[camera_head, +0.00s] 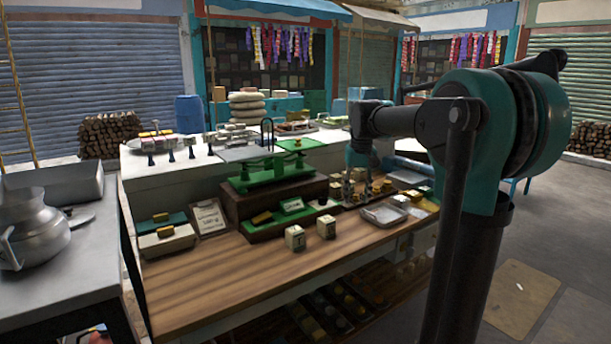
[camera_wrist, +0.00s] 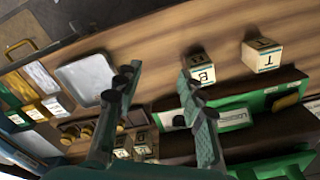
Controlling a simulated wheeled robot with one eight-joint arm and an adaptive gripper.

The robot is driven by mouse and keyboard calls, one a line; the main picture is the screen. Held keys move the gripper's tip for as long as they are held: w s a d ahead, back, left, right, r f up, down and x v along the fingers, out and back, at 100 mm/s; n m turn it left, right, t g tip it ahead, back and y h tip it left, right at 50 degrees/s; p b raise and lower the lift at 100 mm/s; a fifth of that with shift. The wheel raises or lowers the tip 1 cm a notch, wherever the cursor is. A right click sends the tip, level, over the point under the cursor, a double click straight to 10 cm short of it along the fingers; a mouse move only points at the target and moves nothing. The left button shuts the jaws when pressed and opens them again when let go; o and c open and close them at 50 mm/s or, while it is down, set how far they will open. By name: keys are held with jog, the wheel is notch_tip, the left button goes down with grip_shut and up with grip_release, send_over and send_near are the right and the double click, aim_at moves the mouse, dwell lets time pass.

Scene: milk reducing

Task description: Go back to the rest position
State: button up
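My gripper (camera_wrist: 156,84) is open in the wrist view, with its two fingers apart and only bare wooden counter between their tips. In the head view my gripper (camera_head: 357,184) points down over the right part of the counter, partly lost against small items behind it. Two small pale lettered boxes stand on the wooden counter (camera_head: 215,285). The left box (camera_head: 295,238) and the right box (camera_head: 326,227) are apart from the gripper. In the wrist view the box marked B (camera_wrist: 201,66) is close beside the right finger, and the box marked T (camera_wrist: 262,56) is farther right.
A green balance scale (camera_head: 270,172) stands on a dark wooden step (camera_head: 262,228) behind the boxes. A metal tray (camera_head: 384,214) lies to the right. A metal jug (camera_head: 35,236) stands on the left table. The counter's front left is clear.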

jog(key=s+d+f+t, duration=0.3)
jog(key=s+f, duration=2.2)
jog(key=s, duration=0.1)
jog(key=shift+d+m, duration=0.15)
jog(key=shift+m, duration=0.25)
